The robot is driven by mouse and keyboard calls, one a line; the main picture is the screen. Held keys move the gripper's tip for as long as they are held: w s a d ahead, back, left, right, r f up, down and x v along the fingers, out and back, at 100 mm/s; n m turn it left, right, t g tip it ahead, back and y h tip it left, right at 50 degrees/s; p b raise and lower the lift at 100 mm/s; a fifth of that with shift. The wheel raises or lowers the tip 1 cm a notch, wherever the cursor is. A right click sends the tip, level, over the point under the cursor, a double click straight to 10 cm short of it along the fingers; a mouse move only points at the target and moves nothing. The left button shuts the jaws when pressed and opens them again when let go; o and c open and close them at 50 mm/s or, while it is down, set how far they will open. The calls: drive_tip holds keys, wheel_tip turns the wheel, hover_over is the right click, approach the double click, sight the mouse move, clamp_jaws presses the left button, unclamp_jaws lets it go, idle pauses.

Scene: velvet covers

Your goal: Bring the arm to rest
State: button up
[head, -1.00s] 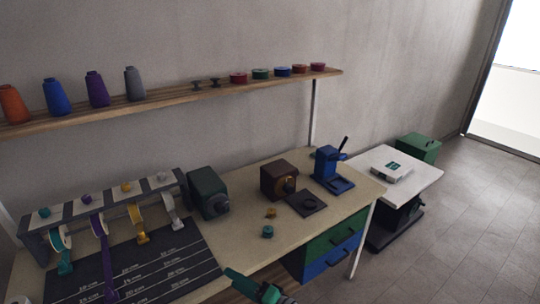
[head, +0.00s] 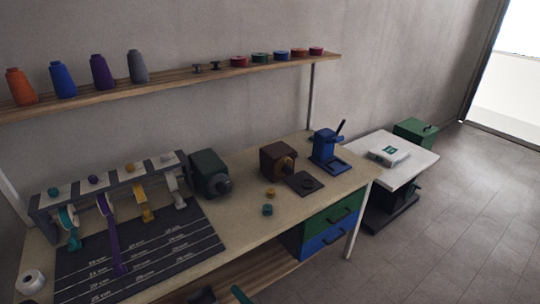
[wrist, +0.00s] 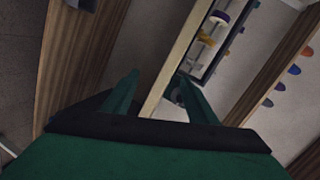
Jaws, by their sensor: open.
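My gripper (wrist: 158,98) shows in the wrist view with its two green fingers spread apart and nothing held between them. The pale edge of the workbench runs behind the gap between the fingers; I cannot tell how far off it is. The rest of the arm is out of that view.
A ribbon rack (head: 110,180) and a dark marked mat (head: 140,255) are on the bench's left. Dark green (head: 208,173), brown (head: 275,160) and blue (head: 325,150) devices stand along its back. A wall shelf (head: 170,85) holds spools. Floor (head: 440,240) at right is clear.

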drive_tip(key=s+d+f+t+h, duration=0.1)
drive_tip(key=s+d+f+h, duration=0.25)
drive_tip(key=s, duration=0.65)
drive_tip(key=s+d+f+t+h, duration=0.1)
drive_tip(key=s+d+f+h, duration=0.3)
drive_tip(key=s, duration=0.6)
drive_tip(key=s+r+n+t+h, duration=0.2)
drive_tip(key=s+r+n, duration=0.4)
drive_tip(key=s+r, duration=0.8)
drive_tip(key=shift+d+r+n, duration=0.3)
drive_tip(key=shift+r+n, duration=0.1)
drive_tip(key=shift+r, duration=0.05)
idle(0.5)
